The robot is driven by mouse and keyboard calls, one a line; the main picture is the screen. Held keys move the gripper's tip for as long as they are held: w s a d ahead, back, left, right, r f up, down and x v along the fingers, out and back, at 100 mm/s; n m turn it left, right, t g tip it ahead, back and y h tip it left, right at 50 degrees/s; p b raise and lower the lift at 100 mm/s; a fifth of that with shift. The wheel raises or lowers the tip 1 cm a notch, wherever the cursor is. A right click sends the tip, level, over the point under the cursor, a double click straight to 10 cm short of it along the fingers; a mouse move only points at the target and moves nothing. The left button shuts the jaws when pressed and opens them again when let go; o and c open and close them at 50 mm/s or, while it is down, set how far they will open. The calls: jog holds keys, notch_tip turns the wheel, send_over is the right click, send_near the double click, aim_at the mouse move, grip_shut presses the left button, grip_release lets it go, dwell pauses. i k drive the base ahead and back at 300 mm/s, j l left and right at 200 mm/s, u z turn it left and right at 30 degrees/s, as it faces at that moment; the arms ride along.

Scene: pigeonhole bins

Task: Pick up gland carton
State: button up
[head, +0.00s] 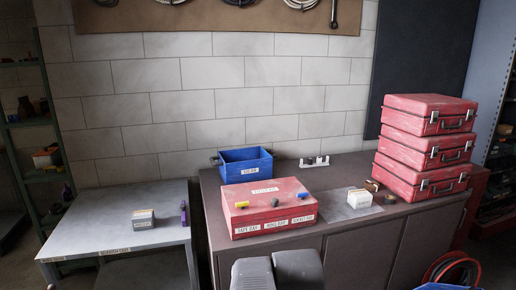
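Two small cartons show, and their labels are too small to read, so I cannot tell which is the gland carton. One white carton with a tan label (360,198) sits on a grey mat on the right of the brown cabinet top. One grey-white carton (143,219) with a pale label stands on the left grey table. Both stand apart from my arm. Grey parts at the bottom middle look like my own arm; my gripper's fingers are not seen.
A red box (267,207) with labels, and yellow, blue and dark pieces on it, stands on the cabinet top (335,220). Behind it are a blue bin (245,167) and a white rack (314,162). Stacked red cases (425,148) stand right. A purple item (183,213) stands beside the left carton.

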aim_at(359, 199)
jog(key=i+l+u, duration=0.1)
jog(key=i+l, duration=0.15)
jog(key=i+l+u, duration=0.2)
jog(key=i+l, duration=0.2)
jog(key=l, duration=0.25)
jog(key=i+l+u, duration=0.25)
jog(key=i+l, duration=0.15)
jog(key=l, duration=0.25)
jog(key=i+l+u, duration=0.1)
jog(key=l, duration=0.25)
jog(key=i+l+u, duration=0.1)
jog(key=i+l, duration=0.15)
jog(key=l, duration=0.15)
